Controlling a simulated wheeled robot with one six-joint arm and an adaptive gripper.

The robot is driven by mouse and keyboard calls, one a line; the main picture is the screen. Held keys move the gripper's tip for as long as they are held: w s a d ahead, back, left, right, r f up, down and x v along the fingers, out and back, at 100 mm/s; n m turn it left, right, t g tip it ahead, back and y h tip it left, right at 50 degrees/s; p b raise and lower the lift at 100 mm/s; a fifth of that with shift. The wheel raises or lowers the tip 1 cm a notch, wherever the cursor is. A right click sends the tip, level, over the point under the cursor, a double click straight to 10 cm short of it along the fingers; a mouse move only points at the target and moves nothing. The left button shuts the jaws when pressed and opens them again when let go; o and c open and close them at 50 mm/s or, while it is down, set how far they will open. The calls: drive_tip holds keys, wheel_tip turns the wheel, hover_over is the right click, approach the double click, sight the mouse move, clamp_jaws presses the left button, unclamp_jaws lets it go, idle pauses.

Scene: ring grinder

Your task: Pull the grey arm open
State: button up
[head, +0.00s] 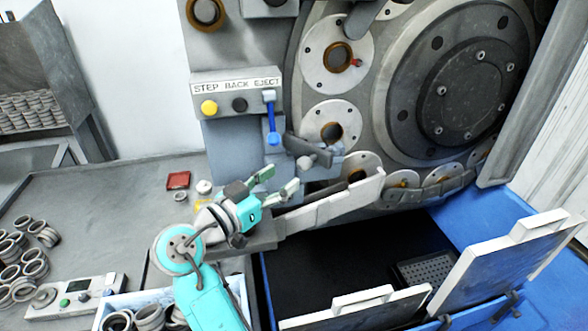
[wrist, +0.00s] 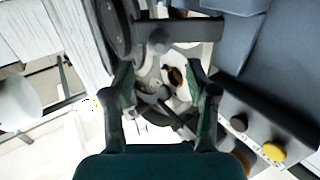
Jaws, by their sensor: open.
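The grey arm (head: 310,150) is a short dark grey bar with a rounded knob, on the front of the grinder beside a disc with a brown-rimmed hole. My gripper (head: 279,181) is open and empty, below and a little left of the grey arm in the head view, with its fingers pointing up and right towards the machine. A gap shows between the fingertips and the arm. In the wrist view my gripper (wrist: 165,97) has its two green-lined fingers spread, with grey machine parts and a holed disc beyond them. I cannot tell whether either finger touches anything.
A blue lever (head: 272,130) hangs under the button panel (head: 235,92), just above my gripper. A pale chute (head: 335,203) runs to its right. A blue bin (head: 462,312) with white lids stands front right. Metal rings (head: 22,262) lie on the bench at left.

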drive_tip(key=shift+v, duration=1.9)
